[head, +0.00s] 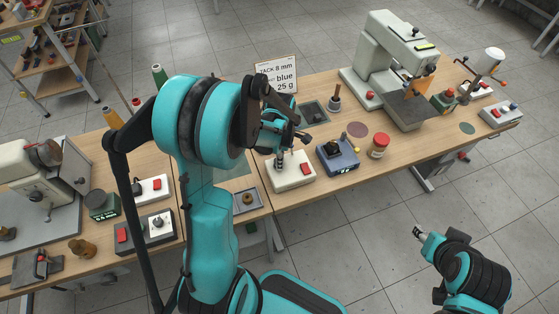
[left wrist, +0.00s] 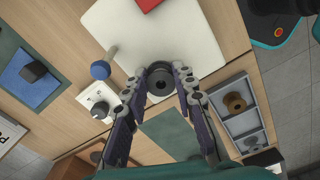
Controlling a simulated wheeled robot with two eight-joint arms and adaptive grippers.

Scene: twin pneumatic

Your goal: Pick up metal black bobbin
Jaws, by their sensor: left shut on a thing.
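The metal black bobbin (left wrist: 160,82) shows in the left wrist view as a dark round piece with a hole. It sits between the fingertips of my left gripper (left wrist: 161,75), which is shut on it. In the head view my left gripper (head: 284,138) is over the back edge of a white box with a red button (head: 291,172); the arm and fingers mostly hide the bobbin there. I cannot tell whether the bobbin still touches anything beneath it. My right gripper (head: 419,234) is away over the floor at the lower right, its jaw state unclear.
A grey tray (left wrist: 223,99) with a brown bobbin (left wrist: 235,102) lies close to the left gripper. A blue device (head: 337,157) and a red-topped jar (head: 379,146) stand to the right. A sign (head: 276,77) and sewing machine (head: 390,70) stand behind.

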